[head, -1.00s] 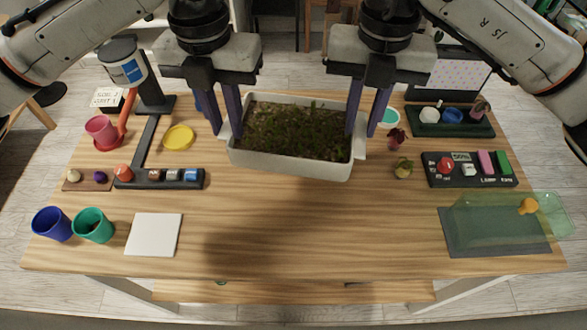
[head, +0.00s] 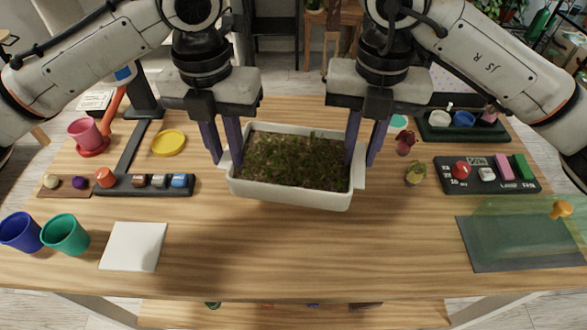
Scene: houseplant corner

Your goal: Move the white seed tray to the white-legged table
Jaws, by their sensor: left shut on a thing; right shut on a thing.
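The white seed tray (head: 290,194), filled with dark soil and small green seedlings, is upright and roughly level over the middle of the wooden table (head: 330,262). Pale legs show under this table's front edge. My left gripper (head: 227,163) is shut on the tray's left end wall. My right gripper (head: 360,164) is shut on its right end wall. A shadow lies on the wood in front of the tray, which looks held a little above the top. The tray's underside is hidden, so the gap is hard to judge.
Left of the tray are a yellow saucer (head: 169,143), a dark stand base with knobs, blue and green pots (head: 65,235) and a white square (head: 133,246). Right are small plants (head: 415,174), a button panel (head: 486,174) and a green translucent cover (head: 520,225). The front middle is clear.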

